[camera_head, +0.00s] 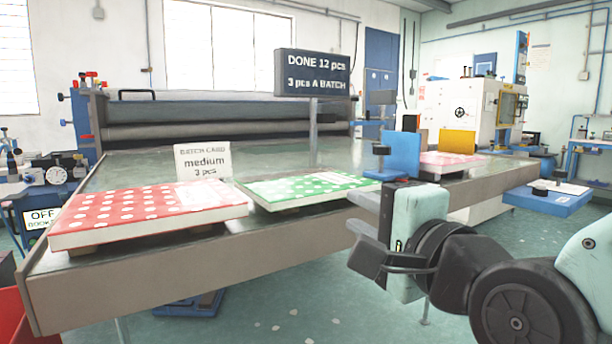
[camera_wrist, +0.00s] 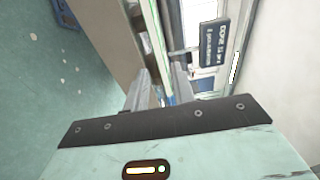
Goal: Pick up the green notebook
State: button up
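The green notebook (camera_head: 305,188) with white dots lies flat near the table's front edge, slightly raised on a support and overhanging the front. My gripper (camera_head: 354,212) is just in front of its right part, with the fingers one above the other and pointing at its front edge. In the wrist view, the fingers of my gripper (camera_wrist: 160,72) stand apart, and a thin pale and green edge of the notebook (camera_wrist: 156,35) shows between and beyond them. I cannot tell whether the fingertips overlap the notebook. The gripper looks open and empty.
A red dotted notebook (camera_head: 150,214) lies left of the green one, and another red one (camera_head: 450,159) lies to the right. A batch card (camera_head: 203,162) and a dark sign (camera_head: 312,73) stand behind. Blue (camera_head: 401,154) and yellow (camera_head: 457,142) blocks stand right on the table (camera_head: 150,274).

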aim_at(312, 185)
jog(key=p+x, duration=0.9)
jog(key=shift+p+x, duration=0.5)
jog(key=shift+x, duration=2.5)
jog(key=shift+f, duration=0.15)
grip_shut()
